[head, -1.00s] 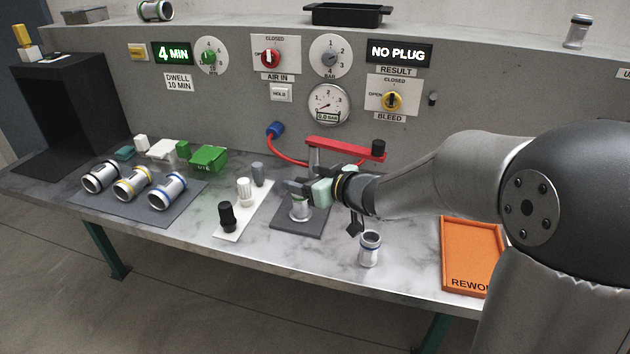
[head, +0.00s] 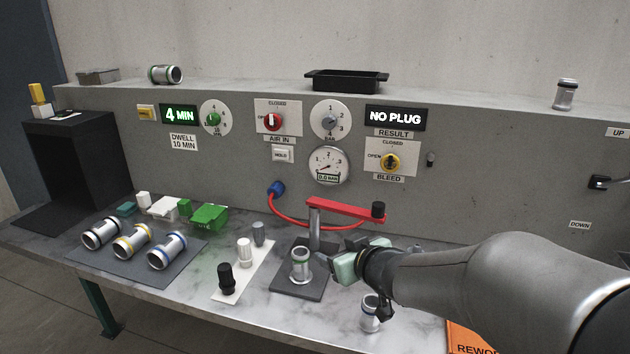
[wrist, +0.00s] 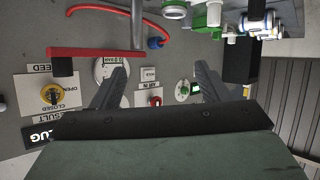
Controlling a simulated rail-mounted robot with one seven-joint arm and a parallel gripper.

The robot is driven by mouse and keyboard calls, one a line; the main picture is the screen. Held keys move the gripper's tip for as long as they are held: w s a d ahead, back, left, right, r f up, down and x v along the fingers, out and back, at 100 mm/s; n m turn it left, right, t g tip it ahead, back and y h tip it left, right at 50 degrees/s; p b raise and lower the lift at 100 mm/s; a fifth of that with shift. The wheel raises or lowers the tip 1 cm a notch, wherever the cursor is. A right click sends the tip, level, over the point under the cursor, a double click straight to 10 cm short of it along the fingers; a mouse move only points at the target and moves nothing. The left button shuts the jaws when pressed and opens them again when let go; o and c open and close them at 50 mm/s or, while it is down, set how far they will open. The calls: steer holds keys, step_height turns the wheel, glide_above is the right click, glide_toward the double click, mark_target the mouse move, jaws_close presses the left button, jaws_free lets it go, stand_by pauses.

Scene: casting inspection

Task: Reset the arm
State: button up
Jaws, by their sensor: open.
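My gripper (head: 338,259) is in the head view, just right of the test stand on the bench. In the wrist view its two dark fingers (wrist: 158,88) stand wide apart with nothing between them. A silver cylinder with a green ring (head: 301,266) stands upright on the dark base plate (head: 297,287), left of my gripper and apart from it as far as I can see. The red clamp arm (head: 345,207) reaches over from its post, above and behind my gripper.
A silver part (head: 370,313) stands below my forearm, partly hidden. An orange rework tray (head: 470,340) is at the lower right. Plugs stand on a white strip (head: 243,272). Three ringed cylinders lie on a grey mat (head: 180,268). The panel wall (head: 480,180) rises behind.

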steer(key=s+d+f+m+g+h, duration=0.45)
steer(key=s+d+h, duration=0.25)
steer(key=s+d, duration=0.3)
steer(key=s+f+g, duration=0.1)
steer(key=s+g, duration=0.2)
steer(key=s, duration=0.5)
steer(key=s+a+f+m+g+y+p, duration=0.1)
steer(key=s+g, duration=0.3)
steer(key=s, duration=0.4)
steer(key=shift+s+a+f, duration=0.15)
steer(key=shift+a+f, duration=0.15)
steer(key=shift+f, duration=0.45)
